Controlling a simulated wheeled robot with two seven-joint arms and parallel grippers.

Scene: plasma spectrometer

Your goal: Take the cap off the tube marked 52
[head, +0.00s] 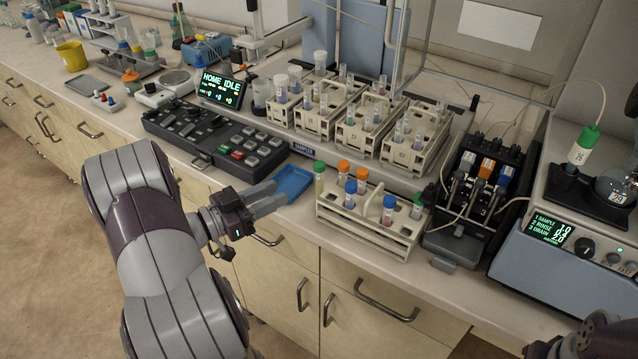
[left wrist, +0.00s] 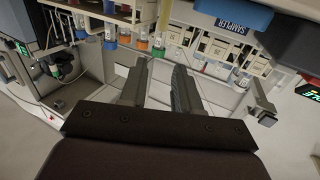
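The front white rack (head: 372,225) holds several capped tubes: a green-capped tube (head: 319,178) at its left end, orange-capped tubes (head: 343,172), and blue-capped tubes (head: 389,208). Their markings are too small to read, so I cannot tell which is 52. My left gripper (head: 272,198) is left of this rack, by the blue tray at the bench's front edge. In the left wrist view its two fingers (left wrist: 158,88) are apart with nothing between them. The rack's tubes show upside down beyond the fingers. My right gripper's fingers are not visible.
A blue tray (head: 293,183) lies left of the rack. A control panel (head: 215,135) is behind my left gripper. Sampler racks (head: 350,125) stand behind the front rack. A dark pump unit (head: 478,195) and a blue-grey instrument (head: 570,255) stand to the right.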

